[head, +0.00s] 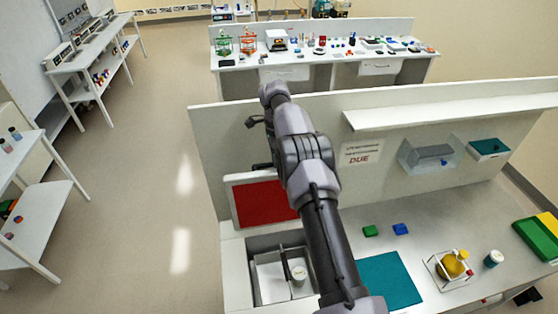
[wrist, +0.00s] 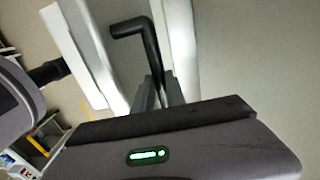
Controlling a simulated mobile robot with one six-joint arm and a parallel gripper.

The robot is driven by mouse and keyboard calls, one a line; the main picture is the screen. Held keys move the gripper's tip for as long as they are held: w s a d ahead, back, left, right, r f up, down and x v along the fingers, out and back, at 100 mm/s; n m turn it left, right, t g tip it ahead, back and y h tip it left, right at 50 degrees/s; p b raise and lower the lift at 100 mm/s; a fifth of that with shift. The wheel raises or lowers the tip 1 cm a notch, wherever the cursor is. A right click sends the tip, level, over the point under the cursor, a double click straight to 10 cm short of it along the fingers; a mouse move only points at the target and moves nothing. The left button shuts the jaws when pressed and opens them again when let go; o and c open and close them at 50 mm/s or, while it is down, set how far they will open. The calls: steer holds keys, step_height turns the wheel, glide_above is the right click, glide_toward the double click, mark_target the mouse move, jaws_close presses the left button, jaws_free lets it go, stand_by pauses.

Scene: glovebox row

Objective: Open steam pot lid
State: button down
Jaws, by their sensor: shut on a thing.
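The lid (head: 262,203), a white-framed panel with a red inner face, stands raised and tilted up at the back of an open-topped well (head: 252,275) in the bench. A white cylindrical object (head: 299,272) sits inside the well. My gripper's fingers (wrist: 162,95) are closed around a black bent handle (wrist: 150,45) in the wrist view, beside a white slab edge (wrist: 88,50) that looks like the lid. In the head view my arm hides the lid's right part and most of the grip. How the handle joins the lid cannot be seen clearly.
A white partition (head: 400,110) with a shelf rises behind the bench. Open floor (head: 130,190) lies to the left.

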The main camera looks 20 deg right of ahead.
steer(key=c, duration=1.4)
jaws_free()
steer(key=shift+w, duration=0.1)
steer(key=shift+o, duration=0.2)
steer(key=r+p, duration=0.1)
steer(key=r, duration=0.3)
steer(key=r+p, duration=0.1)
steer(key=r, duration=0.2)
steer(key=shift+w+r, duration=0.2)
steer(key=shift+r, duration=0.15)
steer(key=shift+f, duration=0.1)
